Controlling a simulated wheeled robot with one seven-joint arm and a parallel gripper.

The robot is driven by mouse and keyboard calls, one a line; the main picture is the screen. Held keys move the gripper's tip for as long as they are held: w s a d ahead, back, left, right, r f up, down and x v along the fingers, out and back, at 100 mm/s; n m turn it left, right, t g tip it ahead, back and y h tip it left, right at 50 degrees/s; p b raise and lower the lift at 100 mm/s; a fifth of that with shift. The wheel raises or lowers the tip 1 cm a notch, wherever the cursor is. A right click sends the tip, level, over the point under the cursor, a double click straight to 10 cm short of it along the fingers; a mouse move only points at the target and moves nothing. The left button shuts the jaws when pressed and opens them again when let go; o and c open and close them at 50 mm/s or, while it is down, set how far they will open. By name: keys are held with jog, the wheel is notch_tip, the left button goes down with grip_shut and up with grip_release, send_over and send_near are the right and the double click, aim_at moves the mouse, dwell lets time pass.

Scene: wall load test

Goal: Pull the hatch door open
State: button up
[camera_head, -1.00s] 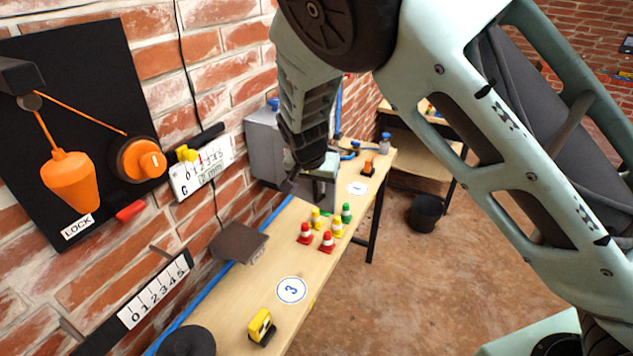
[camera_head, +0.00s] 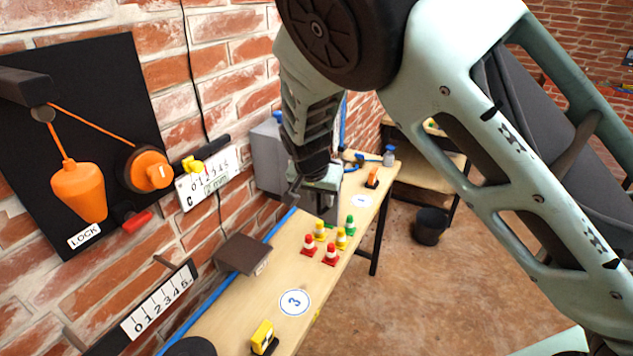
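A grey box (camera_head: 268,157) stands against the brick wall at the back of the long bench, and its right part is hidden behind my arm. I cannot make out a hatch door or handle on it for sure. My gripper (camera_head: 312,196) hangs over the bench just right of the box, pointing down. Its fingers are small and partly hidden, so their opening and any contact do not show clearly.
Several red, yellow and green cones (camera_head: 331,240) stand on the bench (camera_head: 262,302) in front of my gripper. A yellow block (camera_head: 263,336) lies nearer. A black panel (camera_head: 107,95) with an orange weight (camera_head: 79,190) hangs at left. A black bin (camera_head: 430,226) stands on the open floor.

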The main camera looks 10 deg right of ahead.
jog(key=b+v, duration=0.4)
jog(key=v, duration=1.3)
jog(key=shift+b, duration=0.4)
jog(key=shift+s+d+f, duration=0.1)
jog(key=s+f+n+g+y+b, duration=0.1)
jog(key=s+f+n+b, duration=0.4)
jog(key=s+f, duration=0.5)
jog(key=s+d+f+n+g+y+b, duration=0.1)
jog(key=s+f+n+b, duration=0.4)
jog(key=s, duration=1.5)
notch_tip(320, 180, down, 5)
jog(key=n+g+y, duration=0.1)
jog(key=n, duration=0.3)
jog(key=shift+s+d+n+g+b, duration=0.2)
jog(key=shift+d+n+g+b, duration=0.1)
